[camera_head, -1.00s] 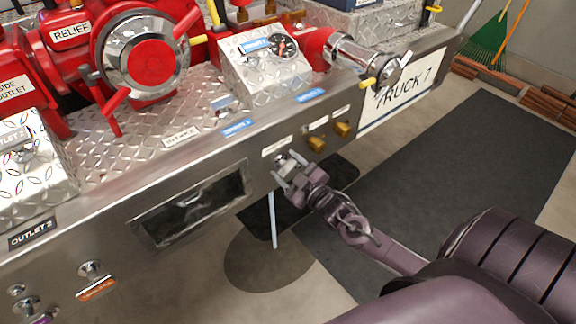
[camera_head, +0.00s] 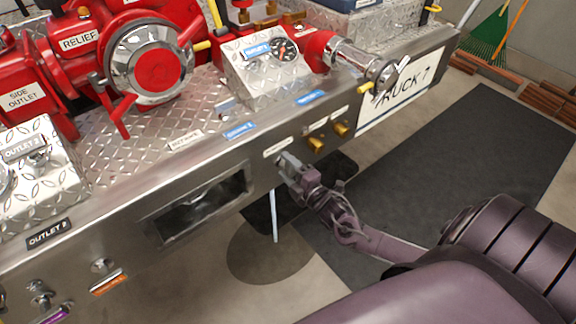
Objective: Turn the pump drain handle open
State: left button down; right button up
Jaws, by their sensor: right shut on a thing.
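My right gripper (camera_head: 296,177) is at the front face of the truck's bumper (camera_head: 120,240), just below a small white label (camera_head: 278,147). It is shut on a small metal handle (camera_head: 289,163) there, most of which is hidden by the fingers. The label's text is too small to read. My right arm comes in from the lower right. My left gripper is not in view.
Two brass knobs (camera_head: 341,129) sit right of the gripper. A recessed opening (camera_head: 200,200) lies to its left. Several small knobs (camera_head: 100,267) are at lower left. Red valves (camera_head: 150,62) and a gauge box (camera_head: 262,72) stand on top. A dark mat (camera_head: 470,160) covers the floor.

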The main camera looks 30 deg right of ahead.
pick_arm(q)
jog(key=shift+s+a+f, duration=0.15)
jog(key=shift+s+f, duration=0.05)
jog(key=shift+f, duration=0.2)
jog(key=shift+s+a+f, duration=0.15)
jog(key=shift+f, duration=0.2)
pick_arm(e)
jog(key=shift+n, duration=0.9)
jog(key=o, duration=1)
